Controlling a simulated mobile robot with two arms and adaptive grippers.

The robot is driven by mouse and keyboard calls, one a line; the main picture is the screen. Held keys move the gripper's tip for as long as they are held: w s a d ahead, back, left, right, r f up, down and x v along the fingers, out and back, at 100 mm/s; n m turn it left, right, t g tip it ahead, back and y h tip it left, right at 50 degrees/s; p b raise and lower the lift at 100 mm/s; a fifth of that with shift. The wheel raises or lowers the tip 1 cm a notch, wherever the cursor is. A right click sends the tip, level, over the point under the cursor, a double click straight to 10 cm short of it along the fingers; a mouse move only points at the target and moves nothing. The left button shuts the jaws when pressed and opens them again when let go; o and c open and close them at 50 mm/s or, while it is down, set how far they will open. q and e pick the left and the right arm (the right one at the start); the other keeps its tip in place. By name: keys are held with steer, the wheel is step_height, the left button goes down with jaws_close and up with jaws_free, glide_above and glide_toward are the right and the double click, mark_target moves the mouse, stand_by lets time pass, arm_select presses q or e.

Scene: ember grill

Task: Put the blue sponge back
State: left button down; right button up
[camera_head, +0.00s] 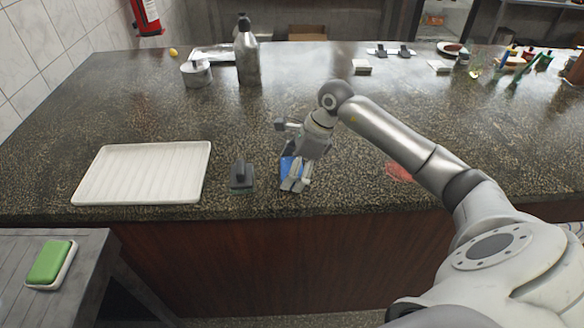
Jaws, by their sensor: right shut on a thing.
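The blue sponge (287,166) is on or just above the dark speckled counter, near its front edge. My right gripper (292,184) reaches down over it and is shut on it; the fingers hide much of the sponge. I cannot tell whether the sponge still touches the counter. My left gripper is not in view.
A white ribbed tray (143,172) lies left on the counter (330,100). A dark handled block (242,177) stands between tray and gripper. A green sponge (50,262) sits in a white dish on the lower side table. A bottle (246,55) and pot (196,73) stand behind.

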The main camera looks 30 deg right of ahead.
steer(key=shift+f, duration=0.15)
steer(key=o, duration=1)
steer(key=shift+c, duration=0.2)
steer(key=shift+r, duration=0.25)
steer(key=shift+d+r, duration=0.2)
steer(key=shift+r, duration=0.1)
steer(key=b+v, duration=0.2)
steer(key=v, duration=0.9)
